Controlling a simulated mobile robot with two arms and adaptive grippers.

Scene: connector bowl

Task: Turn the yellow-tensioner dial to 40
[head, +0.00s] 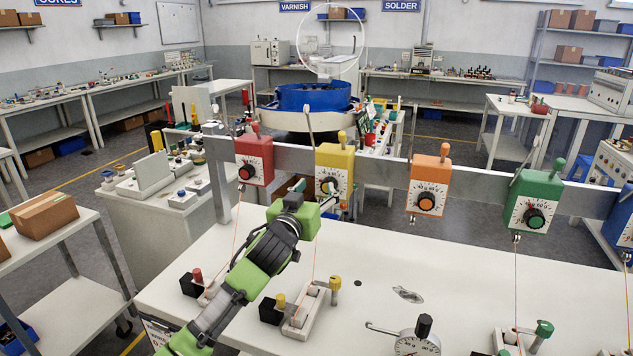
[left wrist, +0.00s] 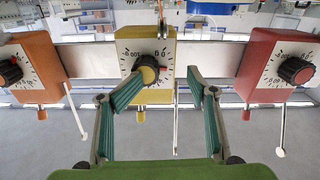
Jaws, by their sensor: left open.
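The yellow tensioner (head: 335,160) hangs on the grey rail between the red and orange ones. The number at the mark is too small to read. My left gripper (left wrist: 167,76) is open and empty, its two green fingers apart in front of the yellow box, one overlapping the dial's left edge in view. I cannot tell whether it touches. My right gripper is not in view.
Red (head: 254,160), orange (head: 429,182) and green (head: 534,198) tensioners share the rail (head: 386,172). Threads run down to guides on the white table (head: 370,265). A gauge (head: 417,340) with a black knob stands at the table's front. The table middle is mostly clear.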

